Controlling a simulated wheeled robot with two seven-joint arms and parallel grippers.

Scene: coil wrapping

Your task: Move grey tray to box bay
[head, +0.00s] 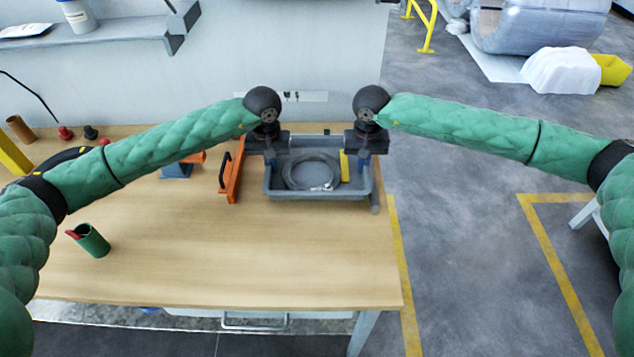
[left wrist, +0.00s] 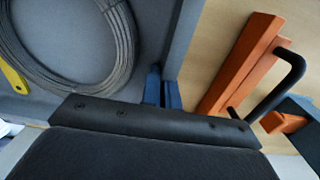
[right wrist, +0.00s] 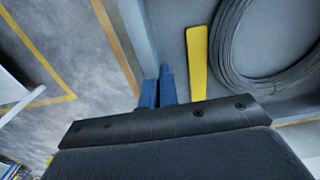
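The grey tray (head: 318,194) is at the back right of the wooden table, by its right edge. It looks level; whether it touches the table is unclear. A coil of grey cable (head: 311,171) and a yellow strip (head: 345,166) lie in it. My left gripper (head: 269,158) is at the tray's left wall; its blue fingers (left wrist: 163,90) are close together on the rim. My right gripper (head: 365,158) is at the right wall, its blue fingers (right wrist: 158,88) likewise close together on that rim. The fingertips are partly hidden by the wrists.
An orange tool (head: 232,173) with a black handle lies just left of the tray. The table's front middle is clear. Floor with yellow lines (head: 560,260) lies right of the table. A wall shelf (head: 100,35) is at upper left.

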